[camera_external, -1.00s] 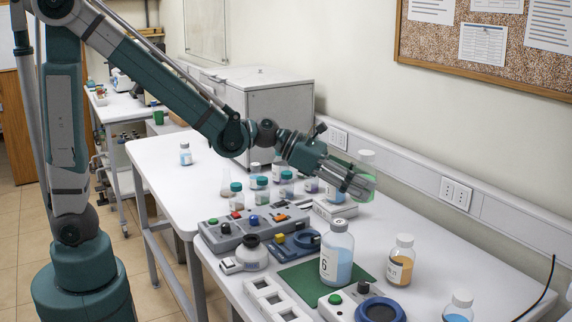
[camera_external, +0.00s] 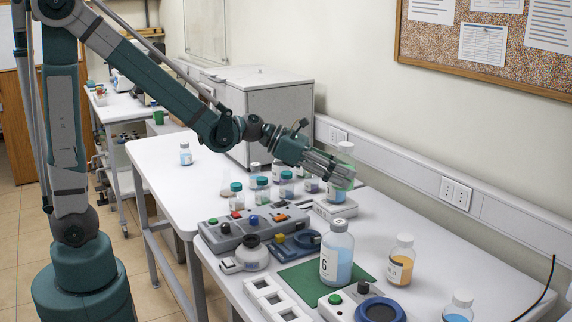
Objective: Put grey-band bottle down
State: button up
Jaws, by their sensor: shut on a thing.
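My gripper (camera_external: 342,174) is above the far part of the bench, shut on a bottle whose pale cap (camera_external: 345,147) shows above the fingers. The fingers hide most of this bottle's body, so its band cannot be made out. A greenish clear edge shows at the fingertips. Just below the gripper, a bottle with blue liquid (camera_external: 336,194) shows at a low white box (camera_external: 335,209). I cannot tell the exact gap between it and the held bottle.
Several teal-capped bottles (camera_external: 236,194) stand left of the gripper. A control panel (camera_external: 252,226), a large bottle marked 6 (camera_external: 336,258) on a green mat (camera_external: 298,280), and an orange-liquid bottle (camera_external: 401,262) stand nearer. The bench's far left part is mostly clear.

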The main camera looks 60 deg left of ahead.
jog(key=s+a+f+n+t+y, duration=0.1)
jog(key=s+a, duration=0.1)
jog(key=a, duration=1)
jog(key=s+a+f+n+y+b, duration=0.1)
jog(key=s+a+f+n+y, duration=0.1)
jog(key=a, duration=0.9)
jog(key=s+a+f+n+t+y, duration=0.1)
jog(key=s+a, duration=0.1)
jog(key=a, duration=1)
jog(key=s+a+f+n+t+y+b, duration=0.1)
jog(key=s+a+f+n+y, duration=0.1)
jog(key=s+a, duration=2)
jog(key=a+n+y, duration=0.1)
jog(key=a+y, duration=0.1)
jog(key=a, duration=0.1)
jog(key=shift+a+f+n+t+y, duration=0.2)
jog(key=shift+a+n+t+y, duration=0.1)
jog(key=shift+n+y, duration=0.1)
jog(key=shift+f, duration=0.15)
jog(key=shift+f+b, duration=1.2)
jog(key=shift+f, duration=1.6)
jog(key=shift+f+b, duration=0.85)
jog(key=shift+f, duration=1.25)
